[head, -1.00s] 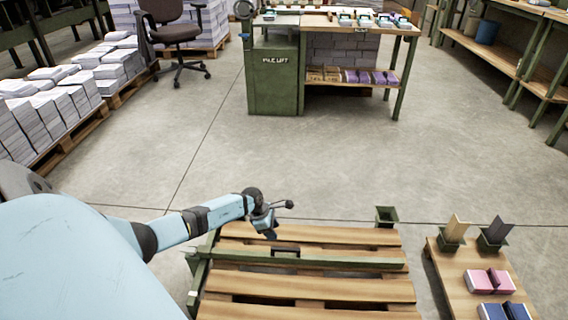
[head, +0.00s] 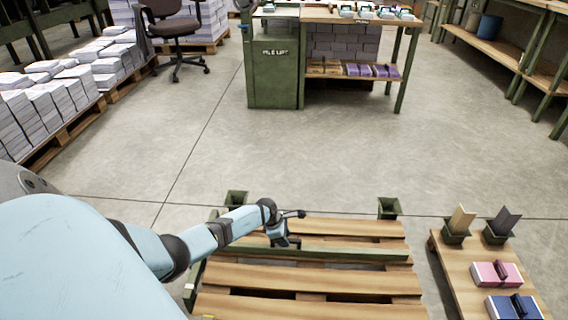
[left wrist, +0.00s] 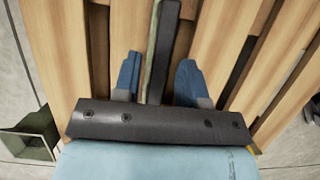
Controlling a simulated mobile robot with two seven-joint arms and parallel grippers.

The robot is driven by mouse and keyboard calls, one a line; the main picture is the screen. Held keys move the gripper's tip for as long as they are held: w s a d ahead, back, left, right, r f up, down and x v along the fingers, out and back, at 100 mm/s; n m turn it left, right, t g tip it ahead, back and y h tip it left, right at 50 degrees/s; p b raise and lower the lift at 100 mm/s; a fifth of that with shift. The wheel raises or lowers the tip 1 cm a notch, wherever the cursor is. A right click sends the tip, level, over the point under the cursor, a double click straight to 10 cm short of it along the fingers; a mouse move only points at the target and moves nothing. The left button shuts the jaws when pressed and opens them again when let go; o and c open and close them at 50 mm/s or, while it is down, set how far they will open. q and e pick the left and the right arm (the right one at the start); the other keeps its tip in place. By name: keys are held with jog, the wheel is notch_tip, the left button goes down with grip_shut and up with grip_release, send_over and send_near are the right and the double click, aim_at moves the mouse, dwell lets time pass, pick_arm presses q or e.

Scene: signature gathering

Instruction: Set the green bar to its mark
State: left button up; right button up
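The long green bar (head: 345,254) lies across the slats of the wooden pallet (head: 330,284) in the head view. My left gripper (head: 284,243) is at the bar, left of its middle. In the left wrist view the two blue fingers of my left gripper (left wrist: 160,66) are apart, one on each side of the bar (left wrist: 164,35). A gap shows between each finger and the bar. I cannot make out a mark for the bar. My right gripper is not in view.
Green sockets stand at the pallet's far left (head: 236,198) and far right (head: 388,207) corners. A low wooden table (head: 452,272) at right holds pink (head: 487,276) and blue stacks.

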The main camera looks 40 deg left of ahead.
pick_arm(q)
grip_shut()
jog(key=shift+s+d+r+p, duration=0.1)
jog(key=shift+s+d+p, duration=0.15)
jog(key=shift+p, duration=0.15)
jog(key=s+d+p, duration=0.8)
jog(key=s+d, duration=0.1)
jog(key=s, duration=0.2)
jog(key=shift+p, duration=0.35)
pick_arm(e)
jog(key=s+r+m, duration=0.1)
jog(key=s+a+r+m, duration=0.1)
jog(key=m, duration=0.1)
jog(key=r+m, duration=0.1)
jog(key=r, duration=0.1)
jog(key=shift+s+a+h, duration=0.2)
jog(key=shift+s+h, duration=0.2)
pick_arm(q)
jog(key=shift+o, duration=0.9)
grip_release()
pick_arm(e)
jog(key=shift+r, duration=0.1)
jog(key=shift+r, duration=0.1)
